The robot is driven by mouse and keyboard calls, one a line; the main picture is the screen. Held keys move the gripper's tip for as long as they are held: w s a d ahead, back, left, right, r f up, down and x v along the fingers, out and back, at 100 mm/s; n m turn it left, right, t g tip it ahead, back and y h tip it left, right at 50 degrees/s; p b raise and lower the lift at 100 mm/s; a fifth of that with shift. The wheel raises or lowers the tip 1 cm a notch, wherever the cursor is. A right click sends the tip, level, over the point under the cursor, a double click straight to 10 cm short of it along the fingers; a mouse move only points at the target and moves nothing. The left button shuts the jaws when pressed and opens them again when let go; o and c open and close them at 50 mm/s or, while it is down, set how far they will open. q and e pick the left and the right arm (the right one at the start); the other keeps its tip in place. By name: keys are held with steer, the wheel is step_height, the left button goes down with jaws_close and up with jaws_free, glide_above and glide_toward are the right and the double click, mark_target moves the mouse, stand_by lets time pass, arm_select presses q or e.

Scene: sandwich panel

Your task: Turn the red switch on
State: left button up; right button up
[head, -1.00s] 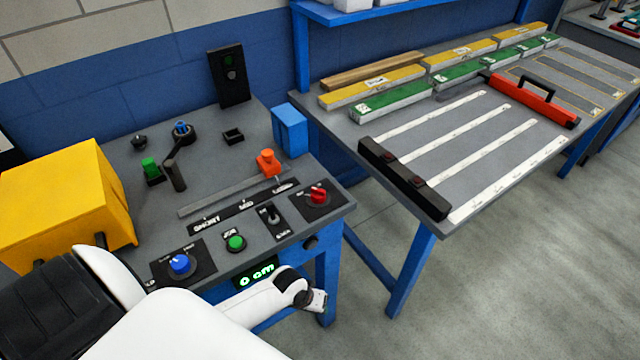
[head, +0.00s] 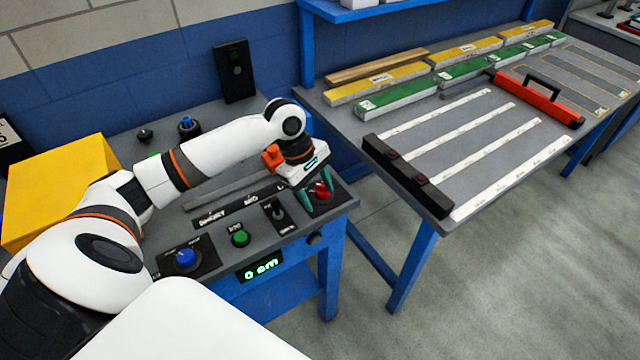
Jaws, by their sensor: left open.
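The red switch (head: 321,190) is a small red rotary knob on a black plate at the right front corner of the grey panel top. My left arm reaches across the panel from the left. My left gripper (head: 318,190) points down over the red switch, with its teal fingers apart on either side of the knob. I cannot tell whether the fingers touch it. The knob's label is mostly hidden by the gripper. My right gripper does not show.
A black toggle (head: 277,214), a green button (head: 240,238) and a blue knob (head: 185,259) line the panel's front. An orange slider handle (head: 272,156) stands close behind the gripper. A yellow box (head: 40,200) is at left. A second table (head: 480,150) stands right.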

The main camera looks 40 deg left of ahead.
mark_target(320, 185)
arm_select(q)
steer(key=w+a+r+n, duration=0.3)
steer(key=a+r+n, duration=0.3)
steer(key=a+r, duration=0.1)
steer(key=shift+t+h, duration=0.3)
steer(key=x, duration=1.1)
steer(key=shift+d+f+p, duration=0.25)
steer(key=shift+d+p, duration=0.15)
steer(key=shift+d, duration=0.1)
